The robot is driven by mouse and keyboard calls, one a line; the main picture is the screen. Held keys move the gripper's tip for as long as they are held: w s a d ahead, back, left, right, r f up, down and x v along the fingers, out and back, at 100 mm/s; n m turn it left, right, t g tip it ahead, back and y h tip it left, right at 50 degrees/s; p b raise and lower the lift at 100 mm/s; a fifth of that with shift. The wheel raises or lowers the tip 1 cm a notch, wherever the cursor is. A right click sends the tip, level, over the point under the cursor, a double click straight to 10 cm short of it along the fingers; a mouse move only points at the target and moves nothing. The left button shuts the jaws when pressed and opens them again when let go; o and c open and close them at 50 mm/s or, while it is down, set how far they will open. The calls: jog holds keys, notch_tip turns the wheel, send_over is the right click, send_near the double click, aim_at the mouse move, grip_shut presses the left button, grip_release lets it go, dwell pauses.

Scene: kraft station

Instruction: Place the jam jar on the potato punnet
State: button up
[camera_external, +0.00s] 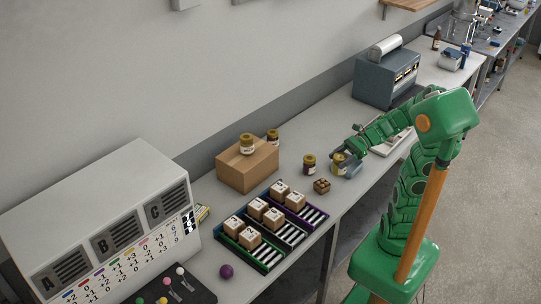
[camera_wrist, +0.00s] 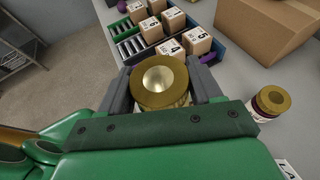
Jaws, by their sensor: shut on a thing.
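My gripper (camera_wrist: 165,78) is shut on a gold-lidded jar (camera_wrist: 162,85), seen from above between the two grey fingers. In the external view the held jar (camera_external: 339,161) is yellowish with a pale label and is at the end of my arm, over the bench. Its label cannot be read, so I cannot tell that it is jam. A dark red jar (camera_external: 309,164) stands behind the punnet.
A cardboard box (camera_external: 247,168) carries a jar (camera_external: 246,144) on top; another jar (camera_external: 272,137) shows at its back edge. Trays (camera_external: 291,233) with numbered small boxes lie to the front left. A blue-grey machine (camera_external: 384,80) stands behind my arm. Bare bench surrounds the punnet.

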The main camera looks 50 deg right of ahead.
jog(key=shift+w+d+f, duration=0.1)
jog(key=shift+w+f, duration=1.15)
jog(key=shift+f, duration=0.45)
jog(key=shift+w+d+f, duration=0.1)
jog(key=shift+w+f, duration=1.2)
jog(key=shift+f, duration=0.4)
jog(key=shift+w+f, duration=1.25)
jog(key=shift+f, duration=0.45)
jog(key=shift+f, duration=0.1)
jog(key=o, duration=1.3)
jog(key=shift+o, duration=0.2)
